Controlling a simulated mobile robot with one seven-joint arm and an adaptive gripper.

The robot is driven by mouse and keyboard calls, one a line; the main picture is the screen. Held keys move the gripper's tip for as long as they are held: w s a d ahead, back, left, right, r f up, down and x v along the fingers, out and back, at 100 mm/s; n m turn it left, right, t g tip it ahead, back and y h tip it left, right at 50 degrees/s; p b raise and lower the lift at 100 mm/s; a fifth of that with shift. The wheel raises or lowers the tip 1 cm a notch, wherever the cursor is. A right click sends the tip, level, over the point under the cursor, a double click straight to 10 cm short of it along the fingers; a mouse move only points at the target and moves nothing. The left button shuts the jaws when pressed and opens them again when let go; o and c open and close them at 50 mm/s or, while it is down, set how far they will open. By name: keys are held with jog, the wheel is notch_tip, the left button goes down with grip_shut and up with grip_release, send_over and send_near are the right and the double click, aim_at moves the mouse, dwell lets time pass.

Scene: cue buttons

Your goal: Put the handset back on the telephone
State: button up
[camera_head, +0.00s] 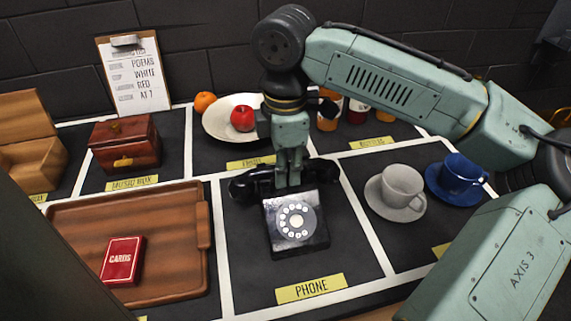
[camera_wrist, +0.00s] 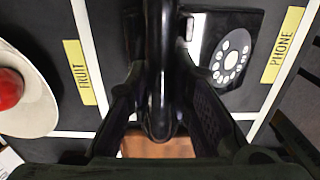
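The black telephone (camera_head: 296,225) with its white dial stands in the phone square in the head view. It also shows at the upper right of the wrist view (camera_wrist: 228,58). The black handset (camera_head: 253,184) lies crosswise at the back edge of the telephone. My gripper (camera_head: 289,180) points down over its middle, with its fingers close together around it. In the wrist view, the handset (camera_wrist: 161,75) runs lengthwise between the two fingers, which press against its sides. The telephone's cradle is mostly hidden, so I cannot tell whether the handset touches it.
A brown tray (camera_head: 70,232) with a red card box (camera_head: 122,261) is at left. A grey cup (camera_head: 402,185) and a blue cup (camera_head: 459,175) on saucers stand at right. A plate (camera_head: 216,127) with an apple (camera_head: 242,118) is behind. Dark mat in front of the telephone is clear.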

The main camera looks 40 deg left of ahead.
jog(key=o, duration=0.4)
jog(key=shift+o, duration=0.2)
notch_tip(320, 180, up, 12)
dwell(0.5)
